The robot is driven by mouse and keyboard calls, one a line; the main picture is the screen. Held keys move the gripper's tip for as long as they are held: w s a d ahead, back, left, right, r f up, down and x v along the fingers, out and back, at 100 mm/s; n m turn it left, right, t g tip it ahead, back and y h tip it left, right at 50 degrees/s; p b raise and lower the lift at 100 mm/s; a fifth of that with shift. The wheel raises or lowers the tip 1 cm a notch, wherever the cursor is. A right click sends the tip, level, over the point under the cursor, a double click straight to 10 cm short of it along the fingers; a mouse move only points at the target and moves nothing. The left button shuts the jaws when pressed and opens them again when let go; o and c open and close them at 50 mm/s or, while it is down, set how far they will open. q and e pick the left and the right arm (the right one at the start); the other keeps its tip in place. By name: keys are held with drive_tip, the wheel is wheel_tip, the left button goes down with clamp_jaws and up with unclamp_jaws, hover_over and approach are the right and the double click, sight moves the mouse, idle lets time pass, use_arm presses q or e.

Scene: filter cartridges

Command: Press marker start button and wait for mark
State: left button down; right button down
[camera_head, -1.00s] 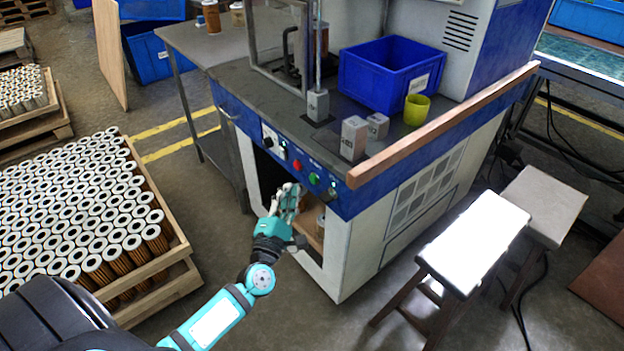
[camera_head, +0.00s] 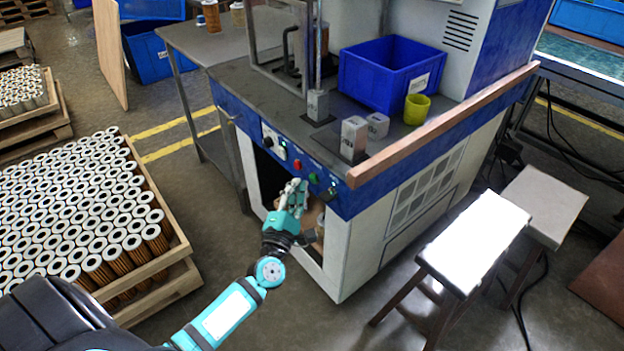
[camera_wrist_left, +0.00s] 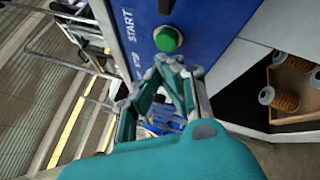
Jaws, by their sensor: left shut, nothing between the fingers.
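The marker machine (camera_head: 400,215) has a blue front panel with a red button (camera_head: 297,164) and a green button (camera_head: 313,178). In the left wrist view the green button (camera_wrist_left: 168,39) sits beside white lettering that reads START. My left gripper (camera_head: 297,187) is shut and empty, just in front of and slightly below the panel, close to the green button. In the left wrist view its fingertips (camera_wrist_left: 172,66) lie just below the green button, and a gap seems to remain. I cannot tell whether they touch the panel. My right gripper is not in view.
A blue bin (camera_head: 385,75) and a yellow cup (camera_head: 416,109) stand on the machine top. A wooden rail (camera_head: 445,125) runs along its edge. Pallets of filter cartridges (camera_head: 80,215) fill the left. Stools (camera_head: 475,240) stand at right. An open cabinet with cartridges (camera_wrist_left: 285,100) lies below the panel.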

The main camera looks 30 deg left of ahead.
use_arm(q)
drive_tip(key=shift+w, duration=0.15)
idle(0.7)
drive_tip(key=shift+w+d, duration=0.15)
drive_tip(key=shift+w, duration=0.1)
drive_tip(key=shift+w+d, duration=0.1)
drive_tip(key=shift+w, duration=0.25)
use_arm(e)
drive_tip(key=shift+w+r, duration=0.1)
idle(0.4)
use_arm(q)
drive_tip(key=shift+s, duration=0.1)
drive_tip(key=shift+s+a, duration=0.25)
drive_tip(key=shift+s, duration=0.4)
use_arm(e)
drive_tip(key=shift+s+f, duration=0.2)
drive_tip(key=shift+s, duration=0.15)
